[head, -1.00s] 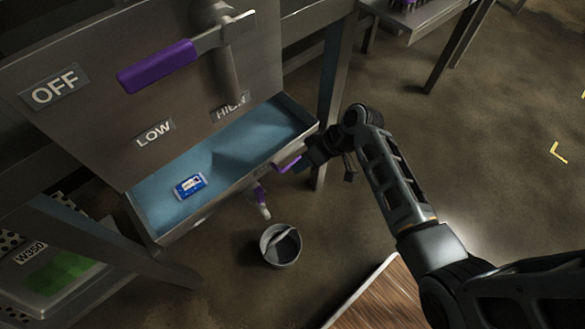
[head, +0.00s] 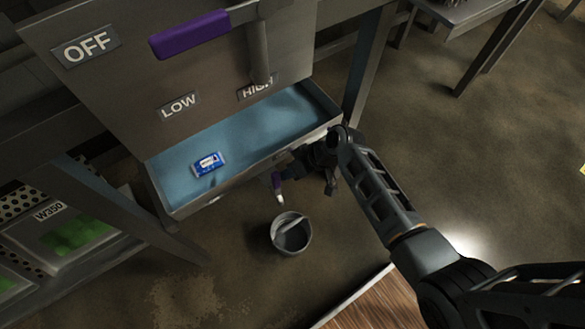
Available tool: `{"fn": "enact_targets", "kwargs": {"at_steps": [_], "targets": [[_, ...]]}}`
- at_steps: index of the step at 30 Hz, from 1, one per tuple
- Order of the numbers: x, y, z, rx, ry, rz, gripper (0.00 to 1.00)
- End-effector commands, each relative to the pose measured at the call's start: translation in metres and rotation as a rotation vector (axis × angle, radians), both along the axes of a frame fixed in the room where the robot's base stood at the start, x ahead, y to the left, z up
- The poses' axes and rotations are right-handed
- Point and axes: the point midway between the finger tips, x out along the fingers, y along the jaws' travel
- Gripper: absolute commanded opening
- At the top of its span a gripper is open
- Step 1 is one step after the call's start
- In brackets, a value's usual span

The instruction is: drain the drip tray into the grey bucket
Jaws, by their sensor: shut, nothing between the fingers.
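The drip tray (head: 190,205) is a long metal tray with a blue interior under the control panel. A purple valve handle with a pale lower tip (head: 277,184) hangs at its front side. The grey bucket (head: 276,240) stands on the floor below and slightly right of that tip, with its handle across the top. My gripper (head: 289,173) is shut and empty, close beside the purple handle at the tray's front. Its fingertips are small and dark, so I cannot tell whether they touch the handle.
A blue-and-white packet (head: 208,163) lies in the tray. The panel (head: 130,75) above carries OFF, LOW and HIGH labels and a large purple lever (head: 190,36). Table legs (head: 365,70) stand behind my arm. A wooden surface (head: 365,305) is at the bottom. The floor right of the bucket is clear.

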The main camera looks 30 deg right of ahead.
Motion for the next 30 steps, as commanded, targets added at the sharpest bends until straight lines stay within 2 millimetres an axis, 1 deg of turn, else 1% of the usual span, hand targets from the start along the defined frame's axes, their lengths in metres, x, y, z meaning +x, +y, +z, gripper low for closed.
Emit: {"fn": "enact_targets", "kwargs": {"at_steps": [8,20,26,30], "targets": [[0.0,0.001,0.001,-0.008,0.0,0.001,0.0],[0.0,0.008,0.004,-0.077,-0.001,0.002,0.0],[0.0,0.013,0.007,-0.128,-0.001,0.004,0.0],[0.0,0.021,0.011,-0.199,-0.002,0.007,0.0]]}}
